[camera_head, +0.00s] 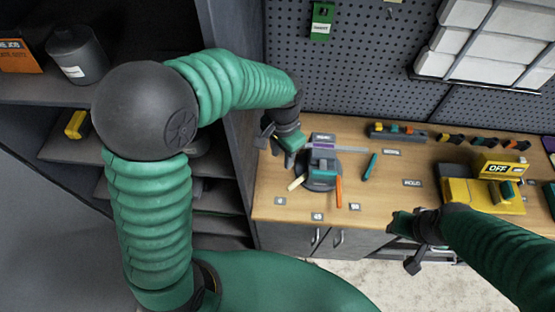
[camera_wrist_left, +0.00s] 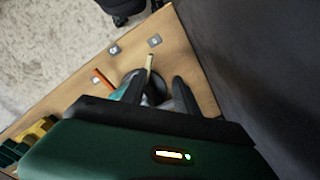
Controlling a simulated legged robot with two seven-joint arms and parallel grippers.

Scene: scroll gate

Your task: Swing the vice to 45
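The vice (camera_head: 321,172) is teal and grey with a purple part, on a dark round base at the left of the bench. A cream handle (camera_head: 296,183) points to its front left and an orange bar (camera_head: 338,192) to its front right. Small plates marked 0 (camera_head: 280,201), 45 (camera_head: 317,216) and apparently 90 (camera_head: 355,207) lie in front. My left gripper (camera_head: 296,150) is at the vice's left rear. In the left wrist view its fingers (camera_wrist_left: 158,84) are apart, with the cream handle (camera_wrist_left: 149,63) beyond and between them; contact cannot be seen. My right gripper (camera_head: 403,223) is over the bench's front edge.
A teal tool (camera_head: 370,166) lies right of the vice. A yellow device (camera_head: 482,192) with an OFF sign stands farther right. Several small parts line the back of the bench (camera_head: 415,150). A dark shelf unit (camera_head: 230,160) stands close on the left, beside my left arm.

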